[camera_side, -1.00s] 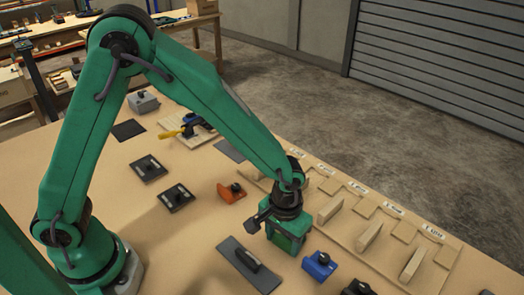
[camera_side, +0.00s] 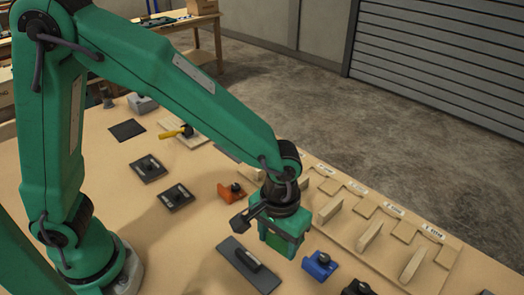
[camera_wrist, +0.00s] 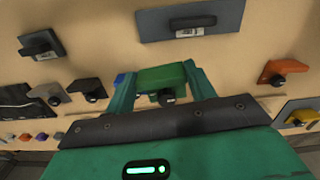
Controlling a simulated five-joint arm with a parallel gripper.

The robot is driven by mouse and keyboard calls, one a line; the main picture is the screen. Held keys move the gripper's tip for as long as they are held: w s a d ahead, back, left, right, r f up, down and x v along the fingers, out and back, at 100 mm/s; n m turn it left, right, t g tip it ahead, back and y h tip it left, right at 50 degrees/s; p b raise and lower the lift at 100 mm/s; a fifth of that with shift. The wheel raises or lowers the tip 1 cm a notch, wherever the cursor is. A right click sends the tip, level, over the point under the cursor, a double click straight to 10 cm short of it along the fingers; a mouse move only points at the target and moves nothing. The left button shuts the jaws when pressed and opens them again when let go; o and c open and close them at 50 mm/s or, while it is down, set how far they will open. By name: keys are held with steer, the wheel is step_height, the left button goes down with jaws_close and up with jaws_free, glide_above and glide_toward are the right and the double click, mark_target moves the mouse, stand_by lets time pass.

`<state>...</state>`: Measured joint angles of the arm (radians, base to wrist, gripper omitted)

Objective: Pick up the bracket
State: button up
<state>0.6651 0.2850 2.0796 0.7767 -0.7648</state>
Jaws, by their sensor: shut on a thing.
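A green bracket (camera_wrist: 163,78) with a dark round knob on its near side sits between my fingers in the wrist view. My gripper (camera_wrist: 165,88) is shut on it. In the side view my gripper (camera_side: 281,243) points down over the front right of the tan table, and its green fingers mostly hide the bracket. I cannot tell from this whether the bracket touches the table.
A blue bracket (camera_side: 319,265) stands close on the right, an orange one (camera_side: 231,191) behind left. A dark plate with a handle (camera_side: 248,263) lies just left. A wooden slotted rack (camera_side: 370,235) runs along the far edge. Other dark plates (camera_side: 149,169) lie further left.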

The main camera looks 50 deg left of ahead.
steer(key=s+d+r, duration=0.3)
steer(key=s, duration=0.2)
steer(key=shift+s+r, duration=0.25)
steer(key=shift+r, duration=0.1)
stand_by(0.3)
steer(key=w+a, duration=0.1)
steer(key=w, duration=0.5)
steer(key=w+a, duration=0.1)
steer(key=w, duration=0.2)
steer(key=shift+w+a+r, duration=0.2)
steer(key=shift+w+a, duration=0.15)
steer(key=shift+w, duration=0.05)
steer(key=w+a+f+m, duration=0.1)
steer(key=w+a, duration=2)
steer(key=a, duration=0.2)
steer(key=shift+a+f, duration=0.2)
steer(key=shift+a, duration=0.15)
steer(key=shift+w+f, duration=0.1)
steer(key=shift+f, duration=3.2)
steer(key=shift+f, duration=1.15)
